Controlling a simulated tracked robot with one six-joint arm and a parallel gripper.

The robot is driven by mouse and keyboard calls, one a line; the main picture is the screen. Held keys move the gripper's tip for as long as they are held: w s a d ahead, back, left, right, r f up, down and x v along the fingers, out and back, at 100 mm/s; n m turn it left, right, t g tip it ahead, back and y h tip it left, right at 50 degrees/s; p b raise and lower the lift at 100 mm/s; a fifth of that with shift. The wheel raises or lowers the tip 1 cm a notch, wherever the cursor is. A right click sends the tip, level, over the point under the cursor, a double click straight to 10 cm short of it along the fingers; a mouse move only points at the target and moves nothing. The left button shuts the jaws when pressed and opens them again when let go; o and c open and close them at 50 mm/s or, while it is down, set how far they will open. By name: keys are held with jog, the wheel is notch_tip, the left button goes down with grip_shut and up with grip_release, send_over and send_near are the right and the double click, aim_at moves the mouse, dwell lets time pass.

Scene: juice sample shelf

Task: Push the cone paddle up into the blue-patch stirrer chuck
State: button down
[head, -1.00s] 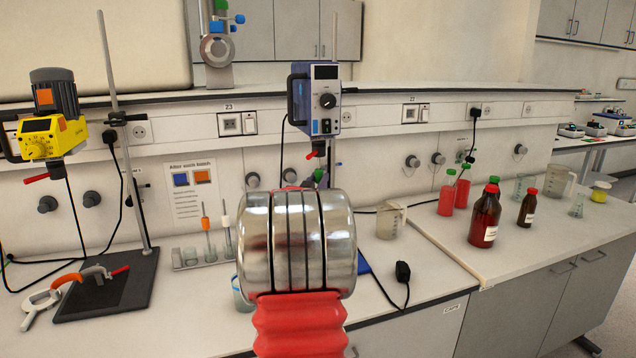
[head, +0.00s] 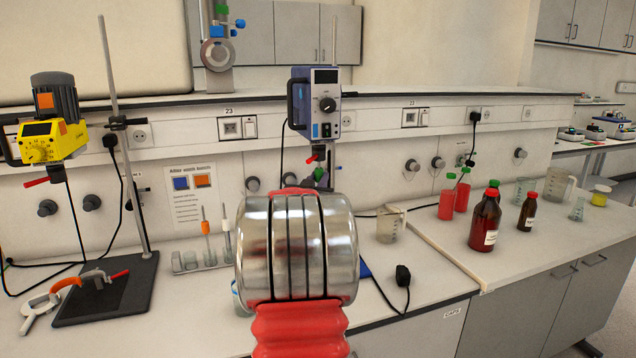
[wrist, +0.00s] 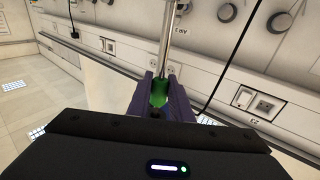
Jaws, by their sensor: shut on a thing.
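The blue-patch stirrer (head: 326,98) hangs at the back centre, with a blue square low on its front. Its chuck (head: 319,150) points down and has a red lever. My gripper (wrist: 160,98) has purple fingers shut on the green sleeve of the cone paddle (wrist: 159,92). A shiny rod runs from the sleeve towards the top of the wrist view. In the head view the green sleeve (head: 319,173) shows just below the chuck. Whether the shaft top is inside the chuck cannot be told. My arm hides the paddle's lower part.
A yellow stirrer (head: 50,139) with an orange patch stands at left on a stand with a black base (head: 108,297). A rack (head: 190,262) holds other paddles. A beaker (head: 390,225) stands right of my arm. Brown bottles (head: 485,220) stand further right.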

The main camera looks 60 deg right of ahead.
jog(key=shift+r, duration=0.5)
jog(key=c, duration=2)
grip_release()
jog(key=o, duration=0.5)
jog(key=shift+f, duration=0.15)
jog(key=shift+f, duration=0.1)
jog(key=v, duration=1.4)
jog(key=shift+f, duration=0.1)
